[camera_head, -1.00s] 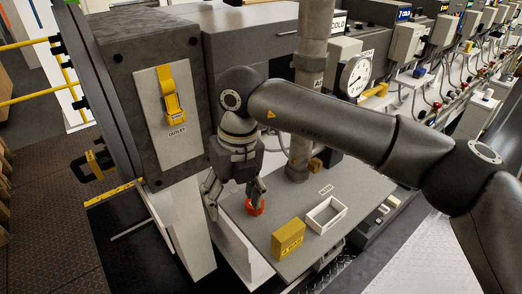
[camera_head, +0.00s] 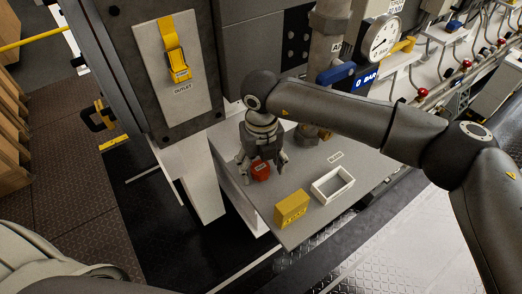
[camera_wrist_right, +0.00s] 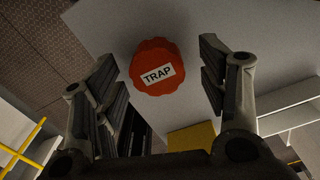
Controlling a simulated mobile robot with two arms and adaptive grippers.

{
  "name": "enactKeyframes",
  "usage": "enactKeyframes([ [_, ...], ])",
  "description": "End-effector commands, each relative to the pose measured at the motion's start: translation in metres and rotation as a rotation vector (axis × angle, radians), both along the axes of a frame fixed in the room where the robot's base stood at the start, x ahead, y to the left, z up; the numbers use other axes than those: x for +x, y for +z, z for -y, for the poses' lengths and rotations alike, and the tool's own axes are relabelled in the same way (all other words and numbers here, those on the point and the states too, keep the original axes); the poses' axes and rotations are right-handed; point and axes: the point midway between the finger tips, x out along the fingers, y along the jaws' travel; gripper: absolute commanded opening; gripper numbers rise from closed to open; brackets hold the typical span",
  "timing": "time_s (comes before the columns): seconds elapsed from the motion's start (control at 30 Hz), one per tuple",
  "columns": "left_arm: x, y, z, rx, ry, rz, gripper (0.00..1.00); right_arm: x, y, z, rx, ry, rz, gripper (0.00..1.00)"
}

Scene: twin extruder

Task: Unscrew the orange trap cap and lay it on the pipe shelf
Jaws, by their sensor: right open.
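The orange-red trap cap (camera_head: 261,170), labelled TRAP, stands at the left part of a grey shelf (camera_head: 240,202). In the right wrist view the cap (camera_wrist_right: 155,66) sits between and beyond the fingertips, nearer the left finger. My right gripper (camera_head: 262,168) is open above the cap, and its fingers (camera_wrist_right: 160,75) do not visibly touch it. The pipe under the cap is hidden. My left gripper is not in view; a part of my body shows at the lower left.
A yellow block (camera_head: 291,208) and an empty white open box (camera_head: 333,185) stand on the shelf to the right of the cap. A vertical pipe (camera_head: 327,60) with a blue-handled valve (camera_head: 336,73) and a gauge (camera_head: 383,38) rise behind. A yellow OUTLET latch (camera_head: 176,55) is at upper left.

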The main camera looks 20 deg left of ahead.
Motion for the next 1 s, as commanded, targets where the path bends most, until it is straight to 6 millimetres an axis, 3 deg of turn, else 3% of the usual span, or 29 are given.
enactKeyframes([
  [0.13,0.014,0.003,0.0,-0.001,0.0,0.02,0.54,-0.001,-0.005,0.0,0.001,0.001,0.0,0.66],
  [0.37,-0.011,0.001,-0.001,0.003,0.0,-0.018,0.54,0.0,-0.006,0.0,0.001,0.001,0.0,0.66],
  [0.5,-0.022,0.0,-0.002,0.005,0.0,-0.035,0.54,0.0,-0.006,0.0,0.001,0.001,0.0,0.48],
  [0.73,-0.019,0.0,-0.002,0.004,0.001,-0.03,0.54,0.0,-0.006,0.0,0.001,0.001,-0.001,0.19],
  [0.77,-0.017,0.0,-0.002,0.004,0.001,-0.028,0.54,0.0,-0.006,0.0,0.001,0.001,-0.001,0.38],
  [0.9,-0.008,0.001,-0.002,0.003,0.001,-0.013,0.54,0.0,-0.006,0.0,0.001,0.001,0.0,0.2],
  [1.0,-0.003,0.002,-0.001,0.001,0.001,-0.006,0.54,0.0,-0.006,0.0,0.001,0.031,0.0,0.18],
])
